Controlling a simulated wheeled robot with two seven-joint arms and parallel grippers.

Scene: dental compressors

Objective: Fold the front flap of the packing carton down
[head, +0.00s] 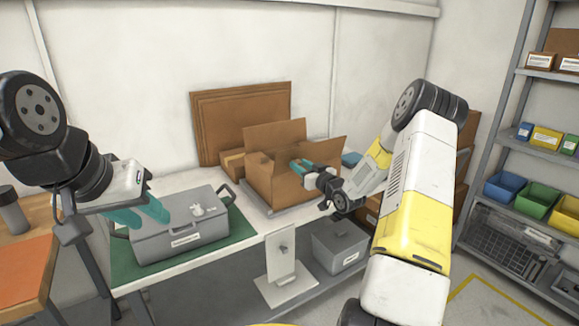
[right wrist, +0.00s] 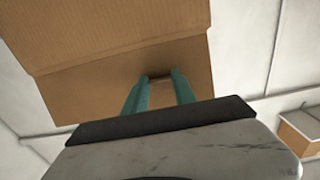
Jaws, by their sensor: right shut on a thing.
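The brown packing carton (head: 260,184) stands open on the white table, with its back flap (head: 275,134) and right flap (head: 328,149) raised. My right gripper (head: 298,164) reaches in from the right over the carton's opening. In the right wrist view my right gripper (right wrist: 157,82) has its teal fingers on either side of a cardboard edge (right wrist: 95,92), shut on a carton flap. I cannot tell for certain which flap it is; the arm hides part of the carton's right side. My left gripper (head: 146,213) is open and empty above the grey case.
The grey case (head: 182,240) lies on a green mat (head: 126,262) at the table's left. Flat cardboard sheets (head: 222,115) lean on the wall behind the carton. A grey bin (head: 338,247) sits on the lower shelf. Shelves with coloured bins (head: 540,200) stand at right.

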